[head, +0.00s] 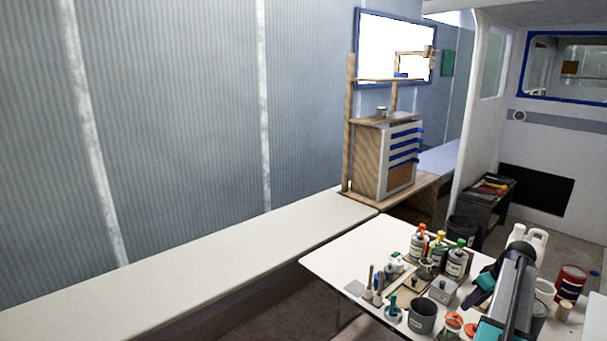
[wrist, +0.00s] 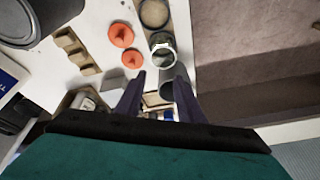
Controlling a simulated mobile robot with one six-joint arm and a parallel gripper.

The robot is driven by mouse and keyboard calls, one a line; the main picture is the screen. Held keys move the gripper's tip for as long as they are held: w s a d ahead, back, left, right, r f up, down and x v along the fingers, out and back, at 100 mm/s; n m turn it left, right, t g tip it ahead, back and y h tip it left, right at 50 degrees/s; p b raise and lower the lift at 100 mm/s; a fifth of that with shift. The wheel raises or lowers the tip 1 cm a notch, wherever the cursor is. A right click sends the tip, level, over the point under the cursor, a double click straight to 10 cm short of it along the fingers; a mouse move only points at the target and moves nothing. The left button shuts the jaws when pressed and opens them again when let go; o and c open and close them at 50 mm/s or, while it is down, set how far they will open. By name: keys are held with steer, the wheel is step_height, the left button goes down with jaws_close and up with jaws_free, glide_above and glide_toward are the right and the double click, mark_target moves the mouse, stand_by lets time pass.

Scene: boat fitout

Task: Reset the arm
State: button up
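My gripper (wrist: 157,90) shows in the wrist view with its two dark purple fingers spread apart. Nothing is held between them. A small jar with a pale rim (wrist: 162,45) and a dark cup lie in view beyond the fingertips. In the head view my arm reaches in from the lower right over the white worktable (head: 335,258), and it hides part of the table's right side. A purple finger of the gripper shows at its left side.
The table holds labelled bottles (head: 456,263), a grey cup (head: 422,316), brushes and small tins. Orange lids (wrist: 122,34) show in the wrist view. A red can (head: 570,282) stands at right. The long bench (head: 200,265) is bare. A wooden cabinet (head: 370,165) stands behind.

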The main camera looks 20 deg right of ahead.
steer(key=w+a+f+g+y+b, duration=0.1)
steer(key=w+a+f, duration=0.3)
steer(key=a+f, duration=0.55)
steer(key=w+a+f+g+y+b, duration=0.1)
steer(key=w+a+f, duration=0.3)
steer(key=a+f, duration=0.55)
steer(key=a+f+g+b, duration=0.1)
steer(key=a+f, duration=0.5)
steer(key=a, duration=0.4)
steer(key=a+f+g+b, duration=0.2)
steer(key=a+f, duration=0.4)
steer(key=a, duration=0.4)
steer(key=s+a+f+g+b, duration=0.1)
steer(key=s+a+f, duration=0.35)
steer(key=a, duration=0.35)
steer(key=s+a+f+g+b, duration=0.1)
steer(key=s+a+f, duration=0.35)
steer(key=a, duration=0.25)
steer(key=s+a+f+g+h+b, duration=0.1)
steer(key=s+a+f, duration=0.3)
steer(key=s, duration=0.3)
steer(key=s+a+f+n+g+h+b, duration=0.1)
steer(key=s+a+f, duration=0.2)
steer(key=s+a, duration=0.4)
steer(key=shift+s+f+g, duration=0.35)
steer(key=shift+g, duration=0.05)
steer(key=shift+c, duration=0.5)
